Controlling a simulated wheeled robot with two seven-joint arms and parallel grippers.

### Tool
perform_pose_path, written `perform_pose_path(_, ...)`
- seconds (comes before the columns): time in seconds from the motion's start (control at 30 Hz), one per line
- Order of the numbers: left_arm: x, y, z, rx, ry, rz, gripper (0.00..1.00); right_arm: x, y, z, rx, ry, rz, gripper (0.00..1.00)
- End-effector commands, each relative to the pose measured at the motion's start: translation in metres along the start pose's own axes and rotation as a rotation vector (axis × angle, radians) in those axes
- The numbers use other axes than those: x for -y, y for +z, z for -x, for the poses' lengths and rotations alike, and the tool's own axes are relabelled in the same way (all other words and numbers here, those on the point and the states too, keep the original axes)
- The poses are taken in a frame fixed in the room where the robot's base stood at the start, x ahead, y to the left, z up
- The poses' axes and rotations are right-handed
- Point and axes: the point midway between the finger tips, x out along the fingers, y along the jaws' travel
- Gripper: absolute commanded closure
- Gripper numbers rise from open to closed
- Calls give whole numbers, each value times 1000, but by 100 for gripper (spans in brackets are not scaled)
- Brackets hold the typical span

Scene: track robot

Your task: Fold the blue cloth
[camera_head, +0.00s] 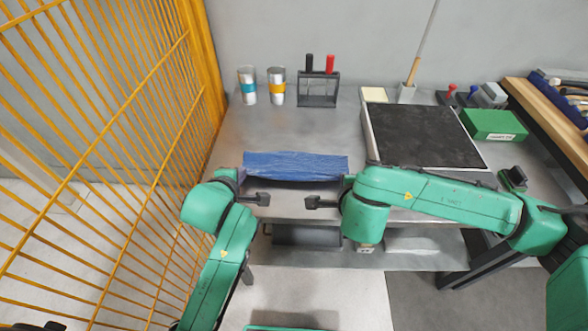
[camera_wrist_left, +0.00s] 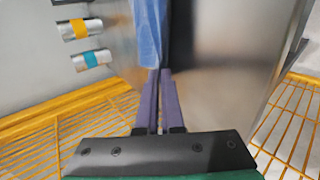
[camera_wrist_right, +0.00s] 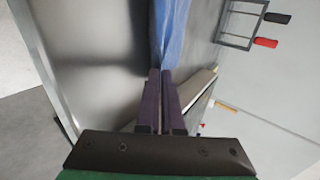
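The blue cloth (camera_head: 295,165) lies as a narrow, wrinkled band across the front of the grey table, its long side running left to right. My left gripper (camera_head: 242,174) is at its near left corner, and my right gripper (camera_head: 346,178) is at its near right corner. In the left wrist view the purple fingers are close together with the cloth (camera_wrist_left: 148,35) at their tips. In the right wrist view the fingers are likewise close together at the cloth (camera_wrist_right: 168,40). Both look shut on it. The fingertips are mostly hidden in the head view.
Two cans (camera_head: 277,86) and a rack with black and red handles (camera_head: 318,90) stand at the back. A black-topped board (camera_head: 425,135) lies right of the cloth, with a green box (camera_head: 493,125) beyond. A yellow fence (camera_head: 130,120) stands left. The table behind the cloth is clear.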

Motion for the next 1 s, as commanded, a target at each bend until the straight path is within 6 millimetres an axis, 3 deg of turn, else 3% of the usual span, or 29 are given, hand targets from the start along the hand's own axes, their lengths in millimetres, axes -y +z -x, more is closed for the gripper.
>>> perform_pose_path(0.3, 3, 0, 0, 1, 37, -1, 100, -3, 0, 0, 1, -37, -1, 100)
perform_pose_path(0.33, 3, 0, 0, 1, 36, -1, 92, -3, 0, 0, 1, -37, -1, 93)
perform_pose_path(0.4, 3, 0, 0, 1, 36, -1, 66, -3, 0, 0, 1, -37, -1, 66)
perform_pose_path(0.47, 3, 0, 0, 1, 36, -1, 45, -3, 0, 0, 1, -36, -1, 45)
perform_pose_path(0.83, 3, 0, 1, 2, 35, 0, 45, -2, 0, 1, 1, -36, -1, 45)
perform_pose_path(1.0, -14, 1, 22, 4, 40, 6, 45, 14, 0, 21, 3, -38, -2, 45)
